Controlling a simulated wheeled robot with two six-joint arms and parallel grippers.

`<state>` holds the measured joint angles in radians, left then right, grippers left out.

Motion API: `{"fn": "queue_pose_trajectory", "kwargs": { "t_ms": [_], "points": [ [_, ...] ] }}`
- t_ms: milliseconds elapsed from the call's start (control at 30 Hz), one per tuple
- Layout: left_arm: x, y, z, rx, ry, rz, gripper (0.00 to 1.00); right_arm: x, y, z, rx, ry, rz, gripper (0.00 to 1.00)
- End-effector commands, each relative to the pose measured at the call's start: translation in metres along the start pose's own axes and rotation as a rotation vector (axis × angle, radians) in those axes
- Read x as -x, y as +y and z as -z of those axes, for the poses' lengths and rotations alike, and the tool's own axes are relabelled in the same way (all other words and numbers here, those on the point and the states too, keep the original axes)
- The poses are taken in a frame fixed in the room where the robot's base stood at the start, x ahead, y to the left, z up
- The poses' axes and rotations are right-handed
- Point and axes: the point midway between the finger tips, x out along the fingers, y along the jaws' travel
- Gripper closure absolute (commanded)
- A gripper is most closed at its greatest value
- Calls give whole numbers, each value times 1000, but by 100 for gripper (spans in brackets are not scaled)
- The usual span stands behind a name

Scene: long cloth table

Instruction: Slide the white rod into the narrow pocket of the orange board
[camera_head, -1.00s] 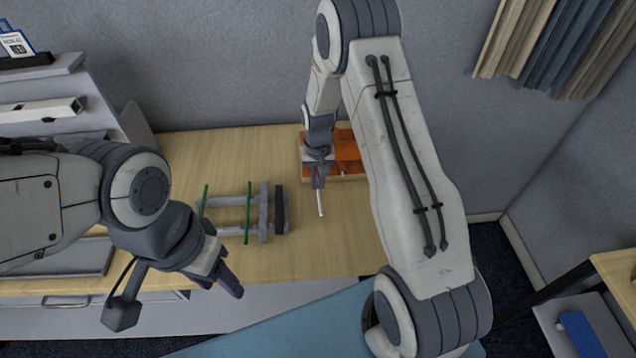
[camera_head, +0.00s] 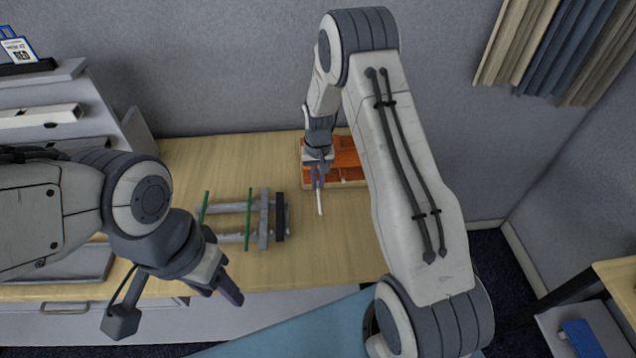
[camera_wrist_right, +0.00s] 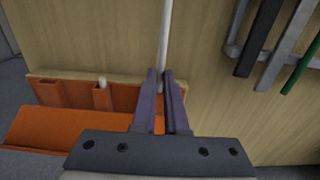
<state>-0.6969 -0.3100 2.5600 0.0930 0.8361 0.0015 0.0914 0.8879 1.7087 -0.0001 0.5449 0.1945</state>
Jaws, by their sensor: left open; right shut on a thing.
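The white rod (camera_head: 321,203) is held at one end by my right gripper (camera_head: 318,183), beside the orange board's near edge. In the right wrist view the rod (camera_wrist_right: 164,38) sticks out beyond the shut fingertips (camera_wrist_right: 163,78), away from the wrist. The orange board (camera_head: 346,161) lies at the back of the table, partly hidden by my right arm. In the wrist view the board (camera_wrist_right: 68,92) shows dividers and a small white piece (camera_wrist_right: 102,82) standing among its pockets. Which pocket is narrow I cannot tell. My left gripper (camera_head: 230,291) is open and empty at the table's front edge.
A grey rack (camera_head: 264,220) with green sticks (camera_head: 250,215) and a dark bar (camera_head: 280,217) stands left of the rod. White shelves (camera_head: 60,130) rise at the far left. Bare table (camera_head: 340,250) lies in front of the rod.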

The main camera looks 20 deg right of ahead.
Motion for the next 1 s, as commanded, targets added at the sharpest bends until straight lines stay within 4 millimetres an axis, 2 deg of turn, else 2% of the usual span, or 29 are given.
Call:
{"fn": "queue_pose_trajectory", "kwargs": {
  "t_ms": [700,800,833,1000],
  "points": [
    [-3,0,0,0,0,0,50,0,0,19,0,1,0,100],
    [-2,0,0,0,0,0,50,0,0,19,0,2,0,59],
    [-2,0,0,0,0,0,50,0,0,19,0,3,0,54],
    [-2,0,0,0,0,0,50,0,0,19,0,2,0,54]
  ]
}}
